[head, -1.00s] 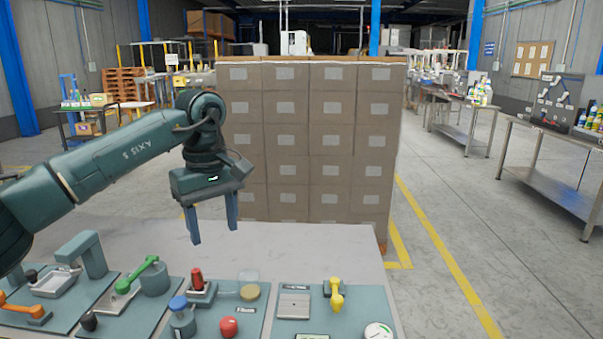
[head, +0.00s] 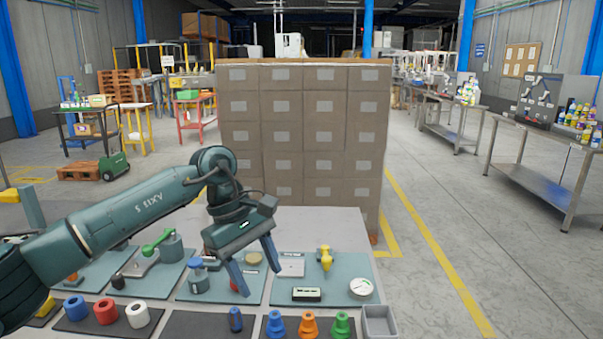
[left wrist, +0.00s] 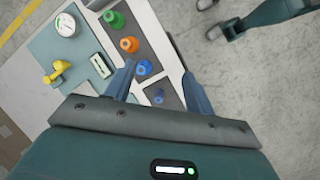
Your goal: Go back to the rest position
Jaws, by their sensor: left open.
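My left gripper (head: 258,277) is open and empty. In the head view it hangs above the middle of the bench, its two blue-grey fingers apart and pointing down. The arm comes in from the left. In the left wrist view the gripper (left wrist: 160,88) shows its fingers spread, with a blue piece (left wrist: 144,68) and a dark blue piece (left wrist: 158,96) on the bench visible between and below them. In the left wrist view, dark arm parts of mine show at the top right above the floor.
The bench carries a yellow handle (head: 325,258), a round gauge (head: 361,287), a green lever (head: 158,242), orange (head: 308,325) and green (head: 341,325) pieces, and a grey bin (head: 379,321). Stacked cartons (head: 303,135) stand behind it. Open floor lies to the right.

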